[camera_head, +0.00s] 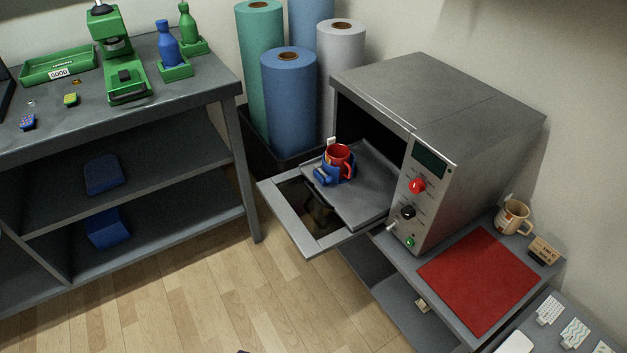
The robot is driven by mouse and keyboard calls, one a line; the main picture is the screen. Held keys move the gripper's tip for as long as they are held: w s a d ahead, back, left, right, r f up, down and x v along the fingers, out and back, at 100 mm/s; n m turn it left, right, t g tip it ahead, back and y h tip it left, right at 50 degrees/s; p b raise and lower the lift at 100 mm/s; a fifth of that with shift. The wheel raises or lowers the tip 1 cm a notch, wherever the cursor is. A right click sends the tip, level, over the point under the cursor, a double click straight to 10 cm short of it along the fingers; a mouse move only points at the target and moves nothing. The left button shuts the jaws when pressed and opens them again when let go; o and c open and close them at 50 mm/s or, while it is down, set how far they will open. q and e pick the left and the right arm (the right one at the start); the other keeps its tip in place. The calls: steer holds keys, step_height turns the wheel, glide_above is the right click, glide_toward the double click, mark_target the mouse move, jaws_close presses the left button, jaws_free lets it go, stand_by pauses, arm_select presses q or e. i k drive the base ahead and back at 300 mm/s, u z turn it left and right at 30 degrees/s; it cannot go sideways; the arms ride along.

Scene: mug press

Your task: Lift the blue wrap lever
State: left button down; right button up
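A red mug (339,152) sits upright on the grey tray (362,200) pulled out of the press. A blue wrap (328,176) is around or against the mug's lower side. A blue part at its front left may be the lever; it is too small to tell whether it is up or down. A small pale tab (331,141) shows behind the mug at its upper left.
The grey press (455,155) stands open, its drawer frame (290,225) jutting left over the floor. A red mat (480,278) and a beige mug (513,217) are on the right bench. Tall rolls (289,100) stand behind. The wooden floor (220,300) in front is clear.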

mark_target(328, 179)
steer(key=z, duration=0.1)
steer(key=i, duration=1.1)
steer(key=z, duration=0.55)
